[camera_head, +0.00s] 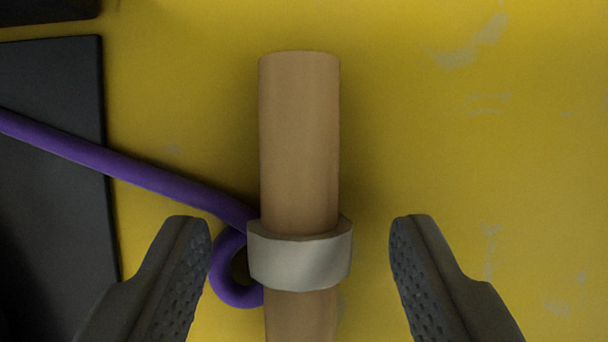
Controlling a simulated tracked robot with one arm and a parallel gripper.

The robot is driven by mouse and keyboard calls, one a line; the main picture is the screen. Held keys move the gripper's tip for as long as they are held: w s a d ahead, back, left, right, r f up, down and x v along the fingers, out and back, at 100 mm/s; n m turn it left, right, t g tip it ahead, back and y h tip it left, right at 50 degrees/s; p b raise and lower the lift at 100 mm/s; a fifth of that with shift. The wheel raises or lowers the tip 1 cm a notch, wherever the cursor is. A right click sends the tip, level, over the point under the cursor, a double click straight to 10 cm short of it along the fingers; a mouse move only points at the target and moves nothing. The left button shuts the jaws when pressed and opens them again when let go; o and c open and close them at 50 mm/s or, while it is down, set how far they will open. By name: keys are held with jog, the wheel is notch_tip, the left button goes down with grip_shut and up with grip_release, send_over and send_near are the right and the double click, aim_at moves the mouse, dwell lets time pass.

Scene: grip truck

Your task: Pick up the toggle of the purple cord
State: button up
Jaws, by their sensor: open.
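The toggle (299,140) is a light brown wooden rod, upright in the picture, with a pale grey band (300,258) around its lower part. The purple cord (130,168) comes in from the left edge and makes a small loop beside the band, on its left. My gripper (300,235) is open, with one dark textured finger on each side of the toggle. Both fingers are apart from the toggle; the left finger is close to the cord's loop and overlaps its edge in the picture. The toggle's lower end is cut off by the picture's bottom edge.
A worn yellow surface (480,150) lies behind the toggle, and the right side is clear. A dark flat panel (55,200) fills the left side, with the cord passing across it. Another dark piece (45,10) shows at the top left corner.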

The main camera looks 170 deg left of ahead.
jog(key=shift+w+f, duration=0.15)
jog(key=shift+f, duration=0.2)
jog(key=c, duration=1.1)
jog(key=shift+r, duration=0.2)
jog(key=shift+r, duration=1.65)
jog(key=s+a, duration=0.1)
jog(key=s, duration=0.4)
jog(key=s+a+r+b, duration=0.1)
jog(key=s, duration=0.4)
jog(key=s+a, duration=0.1)
jog(key=s, duration=0.4)
jog(key=shift+s+r+b, duration=0.15)
jog(key=shift+s+b, duration=0.05)
jog(key=shift+b, duration=0.1)
jog(key=shift+s+r, duration=0.15)
jog(key=shift+r, duration=0.25)
jog(key=shift+r+p, duration=0.55)
jog(key=shift+r, duration=1.3)
